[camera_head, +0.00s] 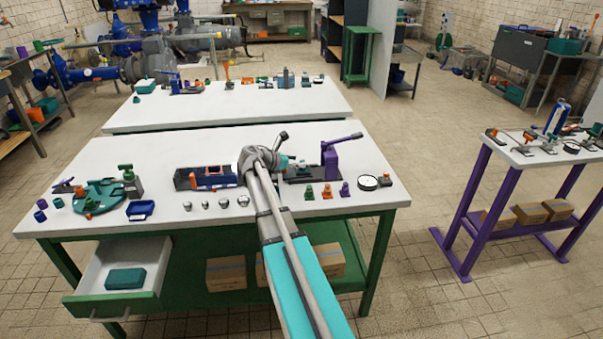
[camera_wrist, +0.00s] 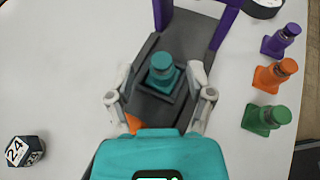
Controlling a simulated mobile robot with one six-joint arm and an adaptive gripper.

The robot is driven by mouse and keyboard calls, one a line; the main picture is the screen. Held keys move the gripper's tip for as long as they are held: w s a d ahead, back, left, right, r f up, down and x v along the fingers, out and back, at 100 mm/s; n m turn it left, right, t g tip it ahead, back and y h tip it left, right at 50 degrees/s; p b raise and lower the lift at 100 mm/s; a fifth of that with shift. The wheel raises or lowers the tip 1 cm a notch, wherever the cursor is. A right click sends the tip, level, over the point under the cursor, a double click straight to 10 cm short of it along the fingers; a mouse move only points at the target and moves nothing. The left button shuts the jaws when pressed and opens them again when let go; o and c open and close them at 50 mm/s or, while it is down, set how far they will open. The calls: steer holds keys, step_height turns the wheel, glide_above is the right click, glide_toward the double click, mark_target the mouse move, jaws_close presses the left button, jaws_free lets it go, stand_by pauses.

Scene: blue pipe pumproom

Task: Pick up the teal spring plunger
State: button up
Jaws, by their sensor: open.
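The teal spring plunger (camera_wrist: 162,70) stands upright in a dark square seat on a dark grey fixture (camera_wrist: 190,45) in the wrist view. My gripper (camera_wrist: 160,84) is open, with one pale finger on each side of the plunger. A gap shows between the fingers and the plunger, so it is not gripped. In the head view my gripper (camera_head: 280,163) is over the worktable by the fixture, and my arm hides part of that area. Purple (camera_wrist: 281,39), orange (camera_wrist: 275,75) and green (camera_wrist: 266,117) plungers of similar shape stand in a row to the right.
A purple upright with a lever (camera_head: 332,158) rises at the fixture's far end. A round dial (camera_head: 368,182) lies to its right. A blue bin (camera_head: 140,210) and green round fixture (camera_head: 98,196) are farther left.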

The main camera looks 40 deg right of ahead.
steer(key=shift+x, duration=0.95)
jaws_close()
